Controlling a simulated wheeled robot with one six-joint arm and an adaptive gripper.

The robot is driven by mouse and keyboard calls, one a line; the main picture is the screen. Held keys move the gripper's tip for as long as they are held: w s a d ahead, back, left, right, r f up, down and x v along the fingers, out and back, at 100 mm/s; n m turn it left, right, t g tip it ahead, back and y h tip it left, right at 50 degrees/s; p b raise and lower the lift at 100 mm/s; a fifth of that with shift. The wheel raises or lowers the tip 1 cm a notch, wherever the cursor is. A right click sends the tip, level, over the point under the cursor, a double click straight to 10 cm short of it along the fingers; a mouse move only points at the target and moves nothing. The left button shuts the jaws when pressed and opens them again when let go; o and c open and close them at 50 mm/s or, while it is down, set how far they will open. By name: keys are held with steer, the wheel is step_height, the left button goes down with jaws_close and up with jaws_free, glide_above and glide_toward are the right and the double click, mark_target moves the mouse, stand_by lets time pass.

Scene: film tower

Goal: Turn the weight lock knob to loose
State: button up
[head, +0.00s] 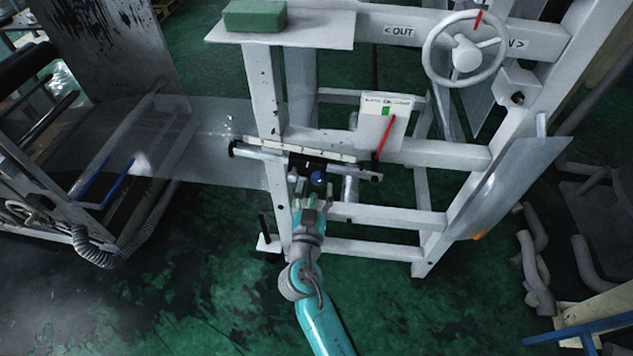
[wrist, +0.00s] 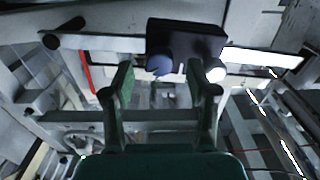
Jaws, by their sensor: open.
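A blue round knob (head: 317,177) sits on the front of a small black block (head: 304,162) on a rail of the white frame. In the wrist view the blue knob (wrist: 159,65) is on the underside of the black block (wrist: 187,38), with a white round end (wrist: 215,73) beside it. No loose marking on the knob can be read. My gripper (head: 313,194) is open just in front of the block. In the wrist view its fingers (wrist: 166,80) stand apart with the blue knob showing between them, nearer the left finger. Contact with the knob cannot be told.
A red lever (head: 384,137) hangs on a white panel right of the block. A handwheel (head: 465,49) is at the upper right and a green block (head: 254,15) lies on the shelf above. A black post (head: 263,226) rises left of my arm. Green floor is open at the lower left.

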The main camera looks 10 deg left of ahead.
steer(key=shift+w, duration=1.4)
jaws_close()
